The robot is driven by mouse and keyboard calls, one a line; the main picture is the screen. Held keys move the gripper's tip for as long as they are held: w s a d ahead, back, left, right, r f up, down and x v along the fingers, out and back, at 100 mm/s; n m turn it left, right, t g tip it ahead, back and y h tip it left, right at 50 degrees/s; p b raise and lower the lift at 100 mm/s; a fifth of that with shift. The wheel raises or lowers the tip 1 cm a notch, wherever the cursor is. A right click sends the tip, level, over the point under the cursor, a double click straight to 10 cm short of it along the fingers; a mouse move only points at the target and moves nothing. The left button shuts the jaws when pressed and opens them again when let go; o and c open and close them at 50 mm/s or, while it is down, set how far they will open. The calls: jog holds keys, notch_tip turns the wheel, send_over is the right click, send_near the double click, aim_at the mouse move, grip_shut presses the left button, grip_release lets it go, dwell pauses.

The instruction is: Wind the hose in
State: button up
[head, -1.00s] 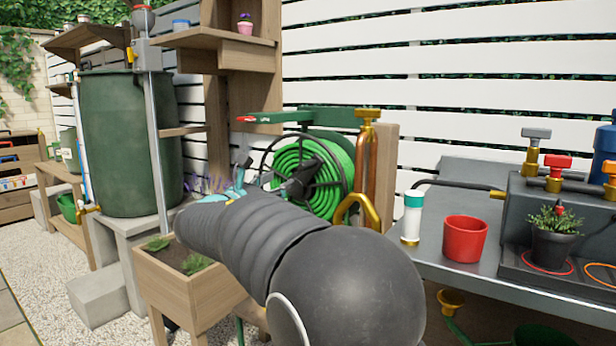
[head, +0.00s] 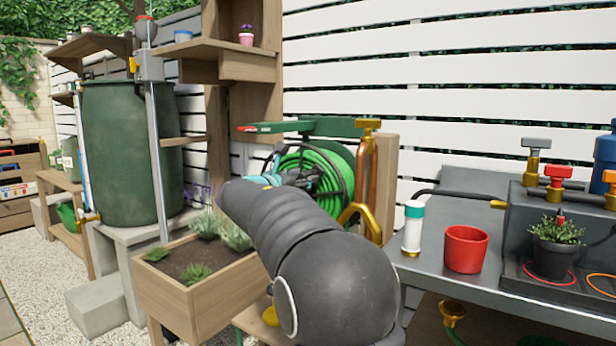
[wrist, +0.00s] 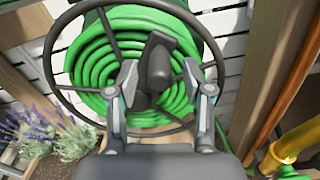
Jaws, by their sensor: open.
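The green hose (head: 334,175) lies in coils on a reel fixed by the fence, partly hidden behind my arm in the head view. In the wrist view the hose coils (wrist: 88,62) fill the reel behind a dark spoked wheel (wrist: 55,85). A dark crank handle (wrist: 158,62) stands out from the wheel toward the camera. My gripper (wrist: 160,82) is open, with one finger on each side of the handle. I cannot tell whether the fingers touch it. In the head view my gripper (head: 278,172) is in front of the reel.
A wooden planter (head: 215,285) stands below my arm. A copper pipe with a brass tap (head: 368,125) is just right of the reel. A metal bench with a red pot (head: 466,248) and a white-and-teal tube (head: 412,228) is on the right. A green barrel (head: 130,150) stands left.

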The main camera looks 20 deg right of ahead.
jog(key=shift+x, duration=1.4)
grip_shut()
